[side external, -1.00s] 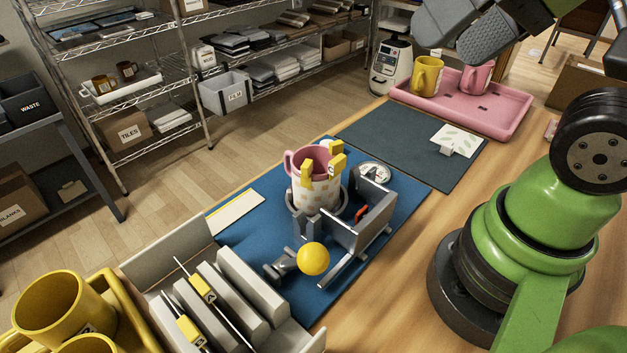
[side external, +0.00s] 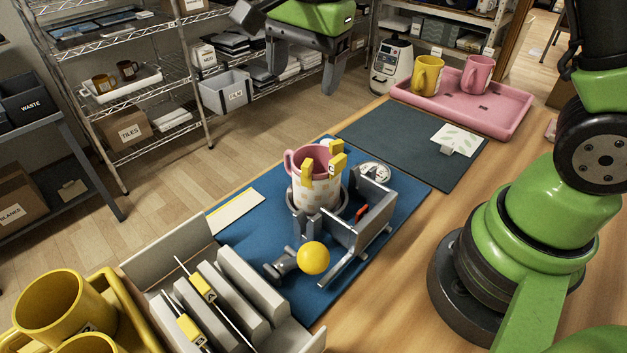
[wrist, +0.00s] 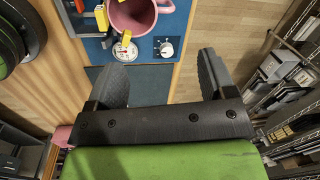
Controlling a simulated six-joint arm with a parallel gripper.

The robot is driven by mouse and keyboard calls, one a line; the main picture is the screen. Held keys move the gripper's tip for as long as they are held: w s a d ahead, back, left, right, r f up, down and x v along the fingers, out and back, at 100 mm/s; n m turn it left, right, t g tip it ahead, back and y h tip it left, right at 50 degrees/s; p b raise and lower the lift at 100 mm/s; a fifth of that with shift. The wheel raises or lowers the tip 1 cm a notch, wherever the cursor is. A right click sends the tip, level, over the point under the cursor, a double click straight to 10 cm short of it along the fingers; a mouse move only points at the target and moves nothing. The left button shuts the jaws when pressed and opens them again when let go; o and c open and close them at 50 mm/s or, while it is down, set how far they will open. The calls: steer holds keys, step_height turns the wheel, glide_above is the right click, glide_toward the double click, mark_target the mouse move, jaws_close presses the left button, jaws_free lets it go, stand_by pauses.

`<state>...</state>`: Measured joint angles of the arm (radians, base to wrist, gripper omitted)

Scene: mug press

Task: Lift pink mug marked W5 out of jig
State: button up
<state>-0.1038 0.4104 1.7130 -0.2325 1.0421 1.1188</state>
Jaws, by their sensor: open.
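The pink mug (side external: 316,190) stands upright in the metal jig (side external: 352,228) on the blue mat, with a patterned wrap around it and yellow clips at its rim. I cannot read a W5 mark on it. Its handle points to the left in the side view. The mug also shows at the top of the wrist view (wrist: 134,16), with its handle toward the right. My gripper (side external: 303,75) is open and empty, above and behind the mug in the side view. In the wrist view its fingers (wrist: 163,80) are wide apart, with the mug beyond them.
A pink tray (side external: 505,118) at the back right holds a yellow mug (side external: 427,76) and another pink mug (side external: 477,74). A yellow ball knob (side external: 313,258) sits at the jig's front. A slotted rack (side external: 230,300) and yellow mugs (side external: 62,308) are front left. The dark mat (side external: 410,145) is mostly clear.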

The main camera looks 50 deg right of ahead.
mark_target(293, 155)
steer(key=w+f, duration=0.1)
steer(key=f, duration=0.1)
steer(key=w+f+m, duration=0.1)
steer(key=f, duration=0.1)
steer(key=f+m+g, duration=0.1)
steer(key=f, duration=0.1)
steer(key=shift+w+a+h, duration=0.3)
steer(key=shift+w, duration=0.1)
steer(key=shift+m, duration=0.4)
step_height(293, 155, down, 4)
steer(key=shift+f, duration=0.25)
step_height(293, 155, down, 6)
steer(key=shift+r, duration=0.1)
steer(key=c, duration=1.2)
